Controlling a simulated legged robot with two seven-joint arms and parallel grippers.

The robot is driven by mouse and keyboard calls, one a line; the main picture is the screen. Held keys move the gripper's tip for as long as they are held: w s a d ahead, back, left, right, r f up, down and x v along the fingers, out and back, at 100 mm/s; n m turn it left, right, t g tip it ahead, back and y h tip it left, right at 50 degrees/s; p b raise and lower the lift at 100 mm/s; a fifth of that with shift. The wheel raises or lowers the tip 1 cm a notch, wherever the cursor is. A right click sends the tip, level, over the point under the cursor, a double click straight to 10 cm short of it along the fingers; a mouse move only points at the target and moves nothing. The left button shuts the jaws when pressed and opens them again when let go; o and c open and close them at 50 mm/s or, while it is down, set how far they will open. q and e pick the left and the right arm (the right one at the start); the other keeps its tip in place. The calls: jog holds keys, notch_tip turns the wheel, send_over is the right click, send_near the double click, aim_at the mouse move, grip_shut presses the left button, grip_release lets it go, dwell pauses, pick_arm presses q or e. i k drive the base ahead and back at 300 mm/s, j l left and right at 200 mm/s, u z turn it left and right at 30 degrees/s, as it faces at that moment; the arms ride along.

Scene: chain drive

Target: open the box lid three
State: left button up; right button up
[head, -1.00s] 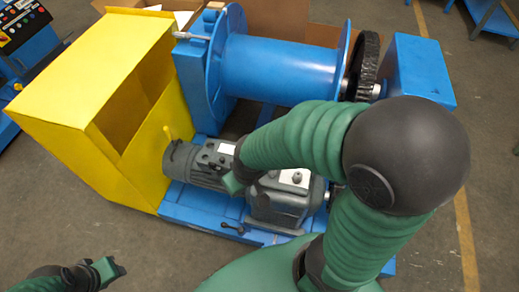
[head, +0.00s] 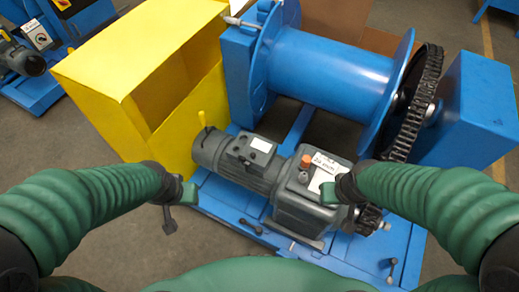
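No box lid is clearly recognisable. A brown cardboard box (head: 338,20) is partly visible behind the drum, cut by the top edge. My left gripper (head: 178,203) is near the lower front of the yellow housing, with no visible object in it. My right gripper (head: 331,192) is over or beside the grey gearbox (head: 300,208); whether it touches is unclear. Both fingertips are too small and foreshortened to judge their opening.
A blue drum (head: 325,75) with a black toothed wheel (head: 418,105) stands behind the grey motor (head: 235,160). A blue block (head: 478,105) is at right. Open concrete floor (head: 105,265) lies at lower left.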

aim_at(258, 150)
jog(key=i+j+z, duration=0.1)
jog(key=z, duration=0.2)
jog(key=j+z, duration=0.7)
jog(key=j, duration=0.15)
jog(key=i+j+u, duration=0.1)
jog(key=u, duration=0.15)
jog(key=i+j+u, duration=0.2)
jog(key=k+j, duration=0.1)
jog(key=j, duration=0.05)
